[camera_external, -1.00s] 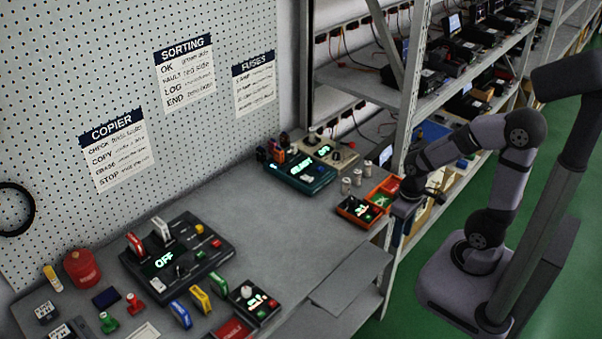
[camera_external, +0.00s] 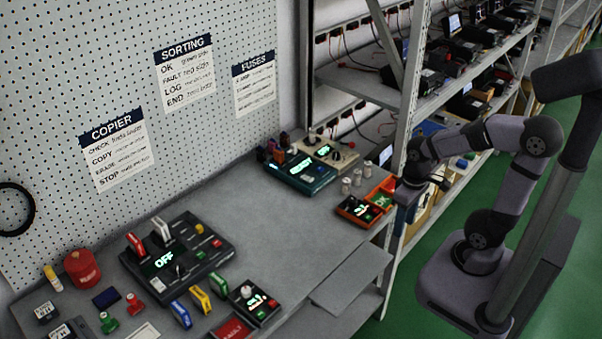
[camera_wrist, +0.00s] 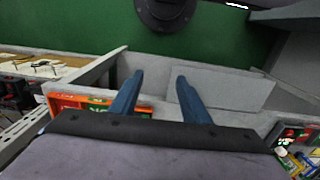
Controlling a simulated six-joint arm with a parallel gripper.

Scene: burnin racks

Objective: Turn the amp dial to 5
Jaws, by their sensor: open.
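A beige box (camera_external: 345,158) with a lit green display and a dark knob (camera_external: 336,156) stands at the back right of the bench, against the wall. Its markings are too small to read, so I cannot confirm that its knob is the amp dial. A black unit (camera_external: 263,309) with a pale knob (camera_external: 246,291) and green display stands at the bench front. My gripper (camera_wrist: 157,95) is open and empty, its blue fingers apart. In the external view it is at the bench's right end, beside the orange box, apart from both knobs.
An orange box (camera_external: 376,191) with a green display sits at the bench's right edge, with small pale cylinders (camera_external: 346,186) behind it. A teal unit (camera_external: 318,187) is beside the beige box. A large black panel (camera_external: 213,256) reads OFF. A metal rack (camera_external: 408,110) stands behind my arm. The mid-bench is clear.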

